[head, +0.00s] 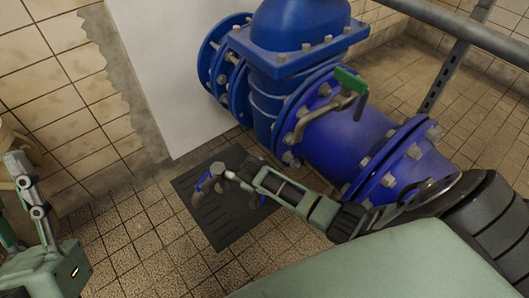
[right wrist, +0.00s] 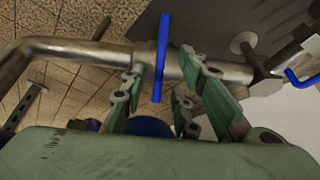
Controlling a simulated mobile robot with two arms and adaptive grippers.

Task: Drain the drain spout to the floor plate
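The dark floor plate (head: 235,225) lies on the tiled floor below the blue pipe; its dark surface also shows in the right wrist view (right wrist: 215,22). Metal spout pipework (head: 217,170) with a blue lever (head: 203,181) stands over the plate. In the right wrist view a metal pipe (right wrist: 85,50) crosses the picture, with a blue lever (right wrist: 162,55) upright on it. My right gripper (right wrist: 168,88) is open, its fingers apart on either side of this lever; I cannot tell if they touch it. My left gripper (head: 22,168) is at the left edge, away from the spout.
A large blue flanged pipe (head: 335,130) fills the centre right, with a green-handled valve (head: 350,82) on it. A second blue lever (right wrist: 300,80) shows at right in the wrist view. A grey rail (head: 460,25) crosses the upper right. Floor tiles left of the plate are clear.

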